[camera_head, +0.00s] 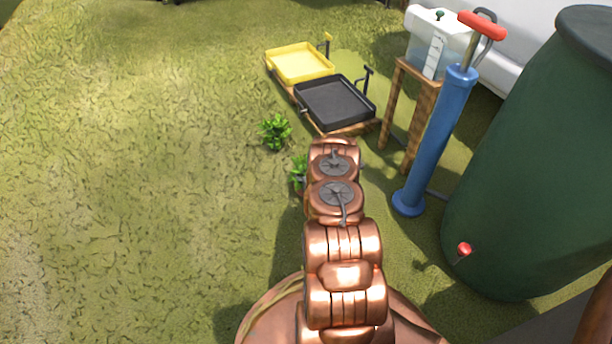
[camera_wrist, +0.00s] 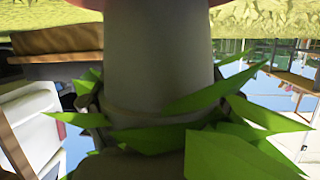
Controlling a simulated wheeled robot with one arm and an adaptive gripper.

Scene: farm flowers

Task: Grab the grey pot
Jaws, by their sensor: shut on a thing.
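The grey pot (camera_wrist: 158,60) fills the middle of the wrist view, which appears upside down. Long green leaves (camera_wrist: 230,155) hang across its rim and toward the camera. My gripper (camera_wrist: 157,112) is shut on the pot near the rim; the fingers are dark and partly covered by leaves. In the head view my copper arm hides the gripper. A leafy plant (camera_head: 298,171) shows just left of the arm, its pot mostly hidden; I cannot tell there whether it is the held one.
Another small plant (camera_head: 275,131) stands on the grass. Beyond are a yellow tray (camera_head: 270,66) and a black tray (camera_head: 337,101). A blue pump (camera_head: 437,140), a wooden stand (camera_head: 422,110) and a green barrel (camera_head: 535,170) crowd the right. Open grass lies left.

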